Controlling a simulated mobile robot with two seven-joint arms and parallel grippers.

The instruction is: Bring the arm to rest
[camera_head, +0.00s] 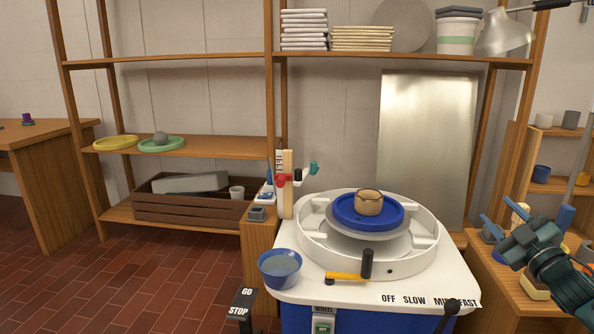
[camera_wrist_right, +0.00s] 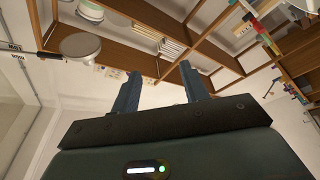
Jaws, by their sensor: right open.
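My right arm comes in at the right edge of the head view. Its gripper (camera_head: 524,214) is tilted up to the left, with its two blue fingers spread apart and nothing visible between them. It is to the right of the potter's wheel (camera_head: 425,255) and clear of it, in front of the side shelf. In the right wrist view the open fingers (camera_wrist_right: 160,78) point toward the upper shelving, and the space between them is empty. My left gripper is not in the head view.
A small tan clay pot (camera_head: 368,203) sits on a blue bat (camera_head: 345,213) on the wheel. A blue water bowl (camera_head: 280,268) is at the wheel table's left front. A side bench (camera_head: 500,285) with tools lies beneath my right gripper. A tall shelf (camera_head: 200,57) stands behind.

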